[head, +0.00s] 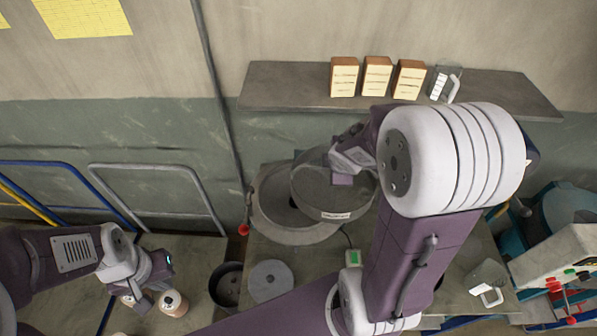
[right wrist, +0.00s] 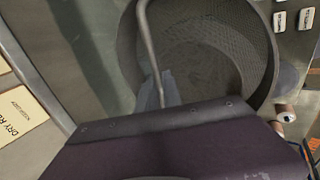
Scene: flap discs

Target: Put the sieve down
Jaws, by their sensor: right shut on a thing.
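The sieve (head: 335,203) is a round, grey, drum-shaped sieve with a small white label on its rim. My right gripper (head: 345,168) is shut on it at its back right side. In the head view the sieve overlaps the right part of a wide round grey pan (head: 265,222); I cannot tell whether it touches the pan. In the right wrist view the sieve's mesh (right wrist: 208,65) and a thin metal bar show beyond the purple gripper body, and the fingertips are mostly hidden. My left gripper (head: 143,303) is low at the left, beside a beige spool-like piece (head: 173,303), its jaw opening unclear.
A dark pot (head: 227,287) and a grey disc (head: 270,281) lie in front of the pan. A clear mug (head: 487,280) stands at the right. A wall shelf (head: 290,88) behind holds labelled boxes (head: 377,76). A control panel (head: 560,265) is at far right.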

